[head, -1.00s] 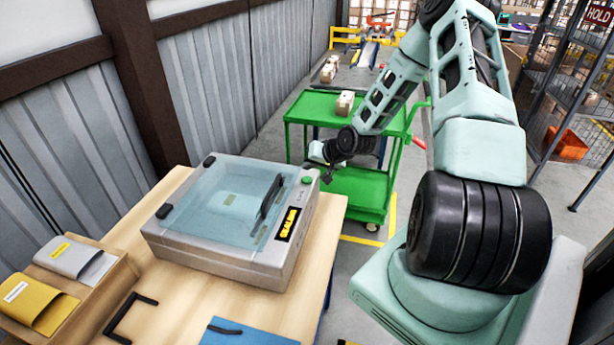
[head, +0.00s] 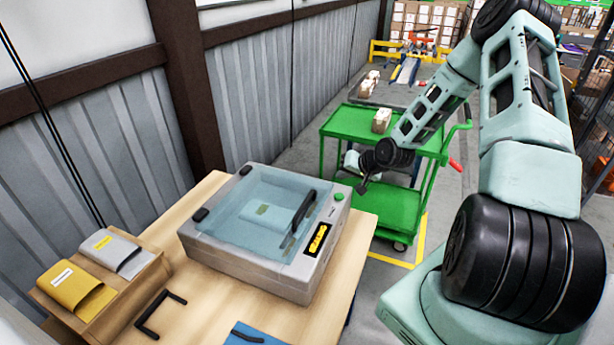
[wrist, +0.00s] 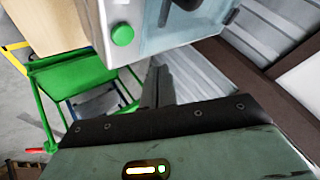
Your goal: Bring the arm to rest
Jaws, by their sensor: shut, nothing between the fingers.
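My gripper (head: 364,187) shows small in the head view, at the end of my pale green arm. It is beyond the right back corner of the grey sealing machine (head: 305,285), in front of the green cart (head: 388,212). In the wrist view my gripper's fingers (wrist: 158,88) are together with nothing between them. The machine's green button (wrist: 122,35) is at the top of that view, apart from the fingers.
A carton (head: 381,120) sits on the cart's top. A corrugated wall (head: 255,90) runs along the left.

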